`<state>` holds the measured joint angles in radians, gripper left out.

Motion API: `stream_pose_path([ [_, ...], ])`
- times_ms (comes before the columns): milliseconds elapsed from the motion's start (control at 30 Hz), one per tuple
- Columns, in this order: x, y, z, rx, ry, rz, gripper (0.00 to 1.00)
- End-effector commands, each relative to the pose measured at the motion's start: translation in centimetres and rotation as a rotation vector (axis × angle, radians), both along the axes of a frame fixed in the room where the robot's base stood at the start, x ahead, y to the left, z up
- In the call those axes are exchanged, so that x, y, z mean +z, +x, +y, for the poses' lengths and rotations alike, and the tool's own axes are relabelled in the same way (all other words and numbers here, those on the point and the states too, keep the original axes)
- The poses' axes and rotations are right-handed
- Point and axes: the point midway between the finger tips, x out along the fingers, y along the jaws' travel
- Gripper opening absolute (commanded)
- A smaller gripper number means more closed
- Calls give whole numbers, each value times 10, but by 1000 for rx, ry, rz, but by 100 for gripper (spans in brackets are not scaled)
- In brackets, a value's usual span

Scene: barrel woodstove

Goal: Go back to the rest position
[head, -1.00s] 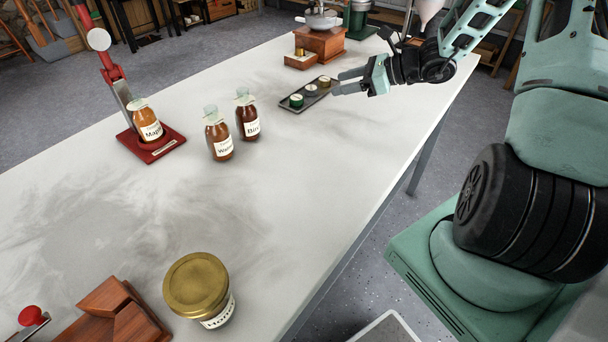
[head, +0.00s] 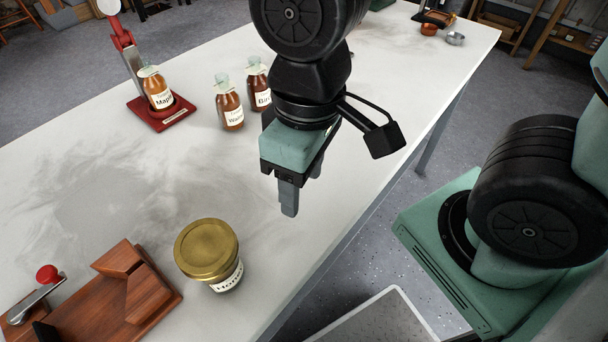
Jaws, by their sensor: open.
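My gripper (head: 302,195) hangs above the near right part of the pale table (head: 125,205), pointing down, open and with nothing seen between its fingers. The fingers overlap in this view. It is right of the bottles and up and right of the gold-lidded jar. My arm hides the table's back middle, including where the small tray of caps stood.
A bottle labelled Maple (head: 158,92) stands on a red press (head: 165,118). Two amber bottles, one here (head: 229,105) and one here (head: 258,85), stand right of it. A gold-lidded jar (head: 208,250) and a wooden device (head: 125,295) are in front. The table's left middle is clear.

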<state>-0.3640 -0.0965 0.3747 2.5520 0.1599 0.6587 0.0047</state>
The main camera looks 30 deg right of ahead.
Motion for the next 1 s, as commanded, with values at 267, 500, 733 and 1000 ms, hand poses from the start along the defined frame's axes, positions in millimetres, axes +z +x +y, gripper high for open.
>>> stream_pose_path([
  [267, 2, -4, 0, 67, -14, -28, 54],
  [500, 11, -4, 0, 64, -12, -27, 54],
  [733, 61, -4, 1, 61, -12, -27, 54],
  [1000, 104, -4, 1, 59, -12, -27, 54],
])
